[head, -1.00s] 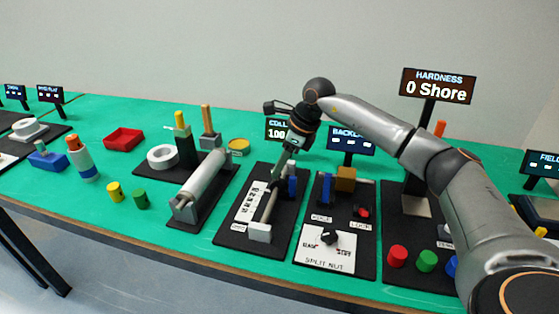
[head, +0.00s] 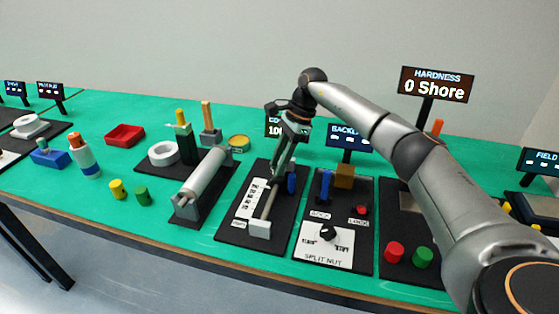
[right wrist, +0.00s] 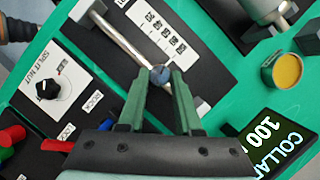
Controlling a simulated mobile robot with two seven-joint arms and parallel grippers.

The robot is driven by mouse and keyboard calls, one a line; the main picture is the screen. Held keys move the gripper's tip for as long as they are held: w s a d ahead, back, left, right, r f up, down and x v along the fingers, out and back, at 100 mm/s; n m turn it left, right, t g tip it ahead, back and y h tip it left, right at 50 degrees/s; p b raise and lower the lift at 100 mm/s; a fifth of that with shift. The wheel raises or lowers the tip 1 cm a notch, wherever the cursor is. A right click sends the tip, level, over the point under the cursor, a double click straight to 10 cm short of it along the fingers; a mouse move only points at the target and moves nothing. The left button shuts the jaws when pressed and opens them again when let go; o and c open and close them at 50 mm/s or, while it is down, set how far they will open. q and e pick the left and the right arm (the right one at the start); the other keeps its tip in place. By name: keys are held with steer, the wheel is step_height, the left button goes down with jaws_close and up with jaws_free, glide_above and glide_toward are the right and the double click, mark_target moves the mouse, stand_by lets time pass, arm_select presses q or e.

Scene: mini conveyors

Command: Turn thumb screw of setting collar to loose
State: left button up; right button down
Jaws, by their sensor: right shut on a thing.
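The collar station's black base (head: 228,232) carries a slanted metal rod (head: 269,206), a pale end block (head: 260,229) and a white label plate. The rod also shows in the right wrist view (right wrist: 125,36). My right gripper (head: 275,181) is over the upper end of this rod. In the right wrist view its two greenish fingers (right wrist: 161,76) are closed on a small dark bluish knob, the thumb screw (right wrist: 162,72), at the rod. The fingers partly hide the collar. The COLLAR display (right wrist: 270,137) reads 100, cut off at its edge. My left gripper is not in view.
A grey roller (head: 203,180) and a yellow-topped tin (head: 239,142) are to the left.

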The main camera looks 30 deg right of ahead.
stand_by(0.4)
steer(key=c, duration=0.6)
jaws_free()
steer(key=v, duration=1.2)
steer(key=shift+r+p, duration=0.25)
steer(key=shift+p, duration=0.05)
steer(key=shift+s, duration=0.1)
